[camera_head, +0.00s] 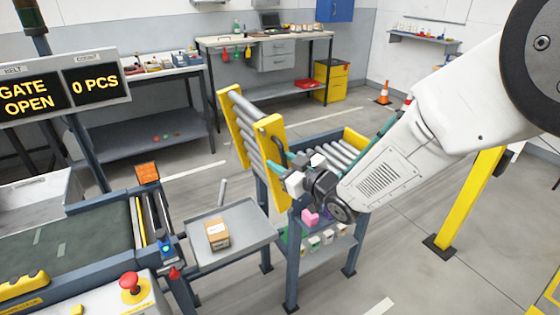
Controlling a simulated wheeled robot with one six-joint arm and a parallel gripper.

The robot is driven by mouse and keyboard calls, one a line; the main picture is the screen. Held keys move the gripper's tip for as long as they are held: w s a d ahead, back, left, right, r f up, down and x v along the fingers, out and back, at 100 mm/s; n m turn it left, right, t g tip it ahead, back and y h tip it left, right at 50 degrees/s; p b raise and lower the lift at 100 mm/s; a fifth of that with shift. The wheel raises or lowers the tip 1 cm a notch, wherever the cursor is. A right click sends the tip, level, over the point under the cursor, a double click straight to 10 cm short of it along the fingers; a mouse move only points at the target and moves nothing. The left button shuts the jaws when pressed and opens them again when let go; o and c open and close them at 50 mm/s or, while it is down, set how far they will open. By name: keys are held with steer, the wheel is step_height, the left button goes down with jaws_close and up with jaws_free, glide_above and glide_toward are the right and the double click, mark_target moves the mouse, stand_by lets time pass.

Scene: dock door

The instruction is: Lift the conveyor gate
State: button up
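The conveyor gate (262,132) is a roller section with yellow side plates. It stands raised, tilted steeply up from the roller conveyor frame. The belt-line display (60,90) reads "GATE OPEN" and "0 PCS". My gripper (284,164) is at the right side of the gate, beside its yellow side plate, close to a dark bar there. The wrist covers that spot, so I cannot tell whether the fingers are around the bar or only beside it, or whether they are open.
A grey tray shelf (255,238) left of the gate holds a cardboard box (217,234). A belt conveyor (70,235), a red stop button (130,282) and a yellow post (468,205) stand around. Below the rollers, a lower shelf (325,257) holds small items. Open floor lies at right.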

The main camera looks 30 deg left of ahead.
steer(key=v, duration=0.7)
steer(key=shift+d, duration=0.1)
steer(key=w+d+f+m+h, duration=0.1)
steer(key=d+f+m+h, duration=0.1)
steer(key=d+f+h, duration=0.5)
steer(key=s+d+r+m+g+h, duration=0.15)
steer(key=d+m+h, duration=0.5)
steer(key=d, duration=1.15)
steer(key=s+d+r+m+g+h, duration=0.1)
steer(key=s+d+r+m, duration=0.1)
steer(key=s+d+r, duration=0.3)
steer(key=s+d+r+m+g+h, duration=0.1)
steer(key=s+d+r+m, duration=0.2)
steer(key=s+d, duration=0.7)
steer(key=s+d+r+m+g+h, duration=0.1)
steer(key=s+d+r+m, duration=0.2)
steer(key=s+d+r, duration=0.4)
steer(key=shift+s+d, duration=0.8)
